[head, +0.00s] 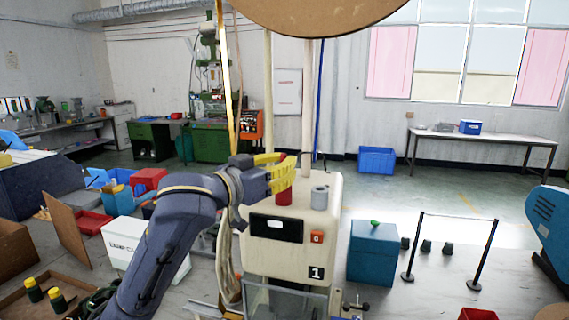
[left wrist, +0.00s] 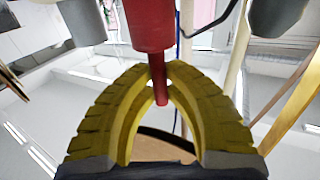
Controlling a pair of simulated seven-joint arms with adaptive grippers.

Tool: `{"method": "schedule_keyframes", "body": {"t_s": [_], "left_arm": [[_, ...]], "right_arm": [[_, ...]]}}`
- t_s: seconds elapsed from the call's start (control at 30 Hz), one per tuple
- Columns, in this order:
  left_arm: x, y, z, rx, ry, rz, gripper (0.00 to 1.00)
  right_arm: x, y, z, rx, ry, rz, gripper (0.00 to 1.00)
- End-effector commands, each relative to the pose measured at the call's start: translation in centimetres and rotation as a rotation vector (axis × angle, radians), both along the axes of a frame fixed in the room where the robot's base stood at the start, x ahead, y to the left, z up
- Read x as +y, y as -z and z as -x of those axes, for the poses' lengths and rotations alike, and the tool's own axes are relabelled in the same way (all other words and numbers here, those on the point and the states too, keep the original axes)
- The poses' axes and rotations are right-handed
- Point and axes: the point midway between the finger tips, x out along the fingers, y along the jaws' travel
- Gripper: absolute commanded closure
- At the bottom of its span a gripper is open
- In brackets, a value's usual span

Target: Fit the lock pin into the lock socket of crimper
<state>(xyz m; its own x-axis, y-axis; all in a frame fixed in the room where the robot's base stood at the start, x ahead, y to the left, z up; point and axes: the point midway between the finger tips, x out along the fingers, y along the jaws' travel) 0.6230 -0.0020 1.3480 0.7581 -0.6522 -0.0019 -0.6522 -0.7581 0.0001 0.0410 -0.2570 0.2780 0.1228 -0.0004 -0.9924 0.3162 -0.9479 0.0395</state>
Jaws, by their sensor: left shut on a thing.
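My left gripper (head: 280,173) has yellow fingers and reaches in from the left over the top of the cream crimper (head: 325,235). Its fingertips (left wrist: 160,75) are closed around the narrow stem of a red stepped part (left wrist: 148,28), which looks like the lock pin. In the head view the wide red body (head: 284,196) shows upright below the fingers, at the crimper's top. I cannot tell whether it touches that surface or sits in a socket. A grey cylinder (head: 319,197) stands just right of it. No lock socket opening is clearly visible. My right gripper is not in view.
The crimper front has a dark display (head: 276,228) and an orange button plate (head: 317,237). A teal box (head: 372,255) stands to its right, with a black barrier frame beyond. A cardboard disc (head: 318,14) hangs overhead. Red and blue bins lie to the left.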

Motion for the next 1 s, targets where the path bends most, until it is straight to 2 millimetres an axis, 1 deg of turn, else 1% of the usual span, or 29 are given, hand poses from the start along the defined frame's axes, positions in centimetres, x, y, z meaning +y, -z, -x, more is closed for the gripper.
{"method": "schedule_keyframes", "body": {"t_s": [0.93, 0.97, 1.0], "left_arm": [[0.0, 1.9, 0.0, 0.001, 0.0, 0.001, 1.0], [0.0, 1.9, 0.0, 0.0, 0.0, 0.001, 0.89], [0.0, 1.9, 0.0, -0.001, 0.0, 0.001, 0.84]], "right_arm": [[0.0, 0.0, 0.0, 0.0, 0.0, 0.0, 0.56], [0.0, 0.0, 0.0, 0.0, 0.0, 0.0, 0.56], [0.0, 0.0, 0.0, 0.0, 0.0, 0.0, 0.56]]}}
